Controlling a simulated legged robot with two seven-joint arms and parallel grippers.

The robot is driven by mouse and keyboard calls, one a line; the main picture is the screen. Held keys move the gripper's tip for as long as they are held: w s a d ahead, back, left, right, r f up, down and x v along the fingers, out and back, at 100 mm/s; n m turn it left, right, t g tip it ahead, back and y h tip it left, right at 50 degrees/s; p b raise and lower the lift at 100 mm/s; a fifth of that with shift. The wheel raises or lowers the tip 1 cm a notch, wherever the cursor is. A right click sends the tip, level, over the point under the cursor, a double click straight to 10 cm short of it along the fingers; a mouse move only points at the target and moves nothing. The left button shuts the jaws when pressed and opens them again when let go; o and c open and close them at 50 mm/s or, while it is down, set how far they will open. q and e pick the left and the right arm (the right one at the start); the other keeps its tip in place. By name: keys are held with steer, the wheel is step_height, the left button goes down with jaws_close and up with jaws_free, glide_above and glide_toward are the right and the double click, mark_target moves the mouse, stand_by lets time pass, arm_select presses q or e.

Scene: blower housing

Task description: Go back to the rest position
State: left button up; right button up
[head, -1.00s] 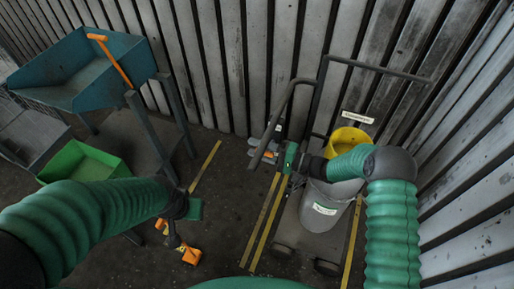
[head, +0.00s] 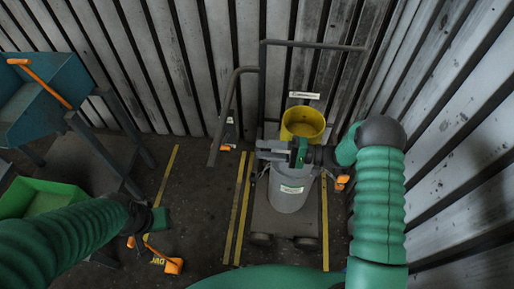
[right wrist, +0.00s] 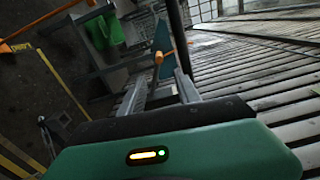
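My right gripper (head: 262,150) shows in front of the yellow bucket and the grey bin on the cart in the head view. Its two grey fingers point left and stand apart with nothing between them. In the right wrist view the fingers (right wrist: 160,94) are also spread and empty. My left arm comes in from the left, and its dark wrist hangs low above the floor. The left gripper (head: 140,241) is small and dark there, and its fingers cannot be made out clearly.
A wheeled cart (head: 262,215) carries the grey bin (head: 288,196) and yellow bucket (head: 303,123) by the corrugated wall. A blue hopper (head: 40,110) with an orange handle (head: 45,85) and a green bin (head: 40,195) stand left. An orange item (head: 172,266) shows on the floor.

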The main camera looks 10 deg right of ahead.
steer(key=w+d+r+n+t+h+p, duration=0.1)
steer(key=w+d+r+t+h+p, duration=0.4)
steer(key=w+r+h, duration=0.55)
steer(key=s+d+f+n+g+h+p, duration=0.1)
steer(key=s+g+h, duration=0.2)
steer(key=s, duration=1.2)
steer(key=s+f+n+g+h+p, duration=0.1)
steer(key=s+g, duration=0.4)
steer(key=s, duration=0.9)
steer(key=n+h, duration=0.1)
steer(key=h, duration=0.1)
steer(key=shift+s+d+n+h, duration=0.3)
steer(key=shift+s+d+h, duration=0.05)
steer(key=shift+a+r, duration=0.1)
steer(key=shift+a, duration=0.05)
